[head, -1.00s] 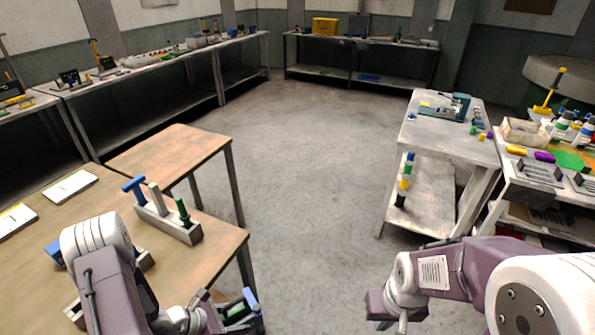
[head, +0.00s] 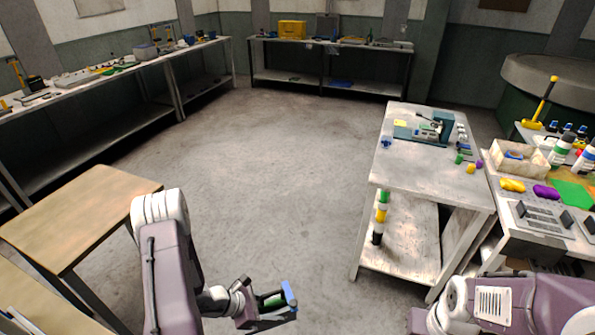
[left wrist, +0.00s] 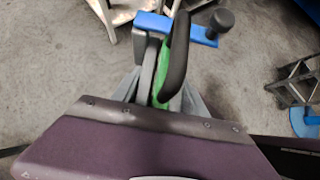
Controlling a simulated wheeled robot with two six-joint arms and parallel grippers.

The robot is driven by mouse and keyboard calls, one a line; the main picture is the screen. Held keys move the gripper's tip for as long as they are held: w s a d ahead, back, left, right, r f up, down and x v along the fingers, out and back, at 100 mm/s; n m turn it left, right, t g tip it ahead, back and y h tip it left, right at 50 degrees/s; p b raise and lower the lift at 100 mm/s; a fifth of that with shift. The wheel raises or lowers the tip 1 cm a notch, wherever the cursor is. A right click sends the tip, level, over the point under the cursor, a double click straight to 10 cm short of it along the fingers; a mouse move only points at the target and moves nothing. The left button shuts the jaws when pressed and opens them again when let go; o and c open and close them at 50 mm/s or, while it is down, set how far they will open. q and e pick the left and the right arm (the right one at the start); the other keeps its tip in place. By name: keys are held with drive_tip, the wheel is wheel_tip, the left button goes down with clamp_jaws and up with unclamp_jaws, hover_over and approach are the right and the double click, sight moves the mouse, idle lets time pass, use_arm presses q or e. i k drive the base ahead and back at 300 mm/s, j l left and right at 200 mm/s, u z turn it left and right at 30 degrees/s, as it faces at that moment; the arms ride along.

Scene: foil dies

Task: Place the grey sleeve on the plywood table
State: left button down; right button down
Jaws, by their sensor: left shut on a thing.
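My left gripper (head: 268,306) is held out low in front of me over the floor, clear of any table. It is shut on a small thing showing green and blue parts. In the left wrist view a dark grey cylinder (left wrist: 220,19) stands at the end of a blue bar (left wrist: 176,28) across the fingertips. It seems to be the grey sleeve, but the jaws hide much of it. A tan wood-topped table (head: 80,212), seemingly plywood, is at left with a bare top. My right gripper (head: 418,320) is partly cut off at the bottom edge.
A worn whitish table (head: 424,178) with a lower shelf stands at right, holding a green device (head: 430,128) and small parts. A crowded bench (head: 535,215) is beside it. Another tan tabletop (head: 35,312) shows at lower left. The middle floor is clear.

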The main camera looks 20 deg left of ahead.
sight(79, 211)
drive_tip(key=i+j+u, duration=0.1)
drive_tip(key=i+u, duration=0.5)
drive_tip(key=u, duration=0.2)
drive_tip(key=i+u, duration=0.4)
drive_tip(key=i+l+u, duration=0.15)
drive_tip(key=u, duration=0.3)
drive_tip(key=i+j+u, duration=0.4)
drive_tip(key=i, duration=0.15)
drive_tip(key=i+u, duration=0.35)
drive_tip(key=i, duration=0.2)
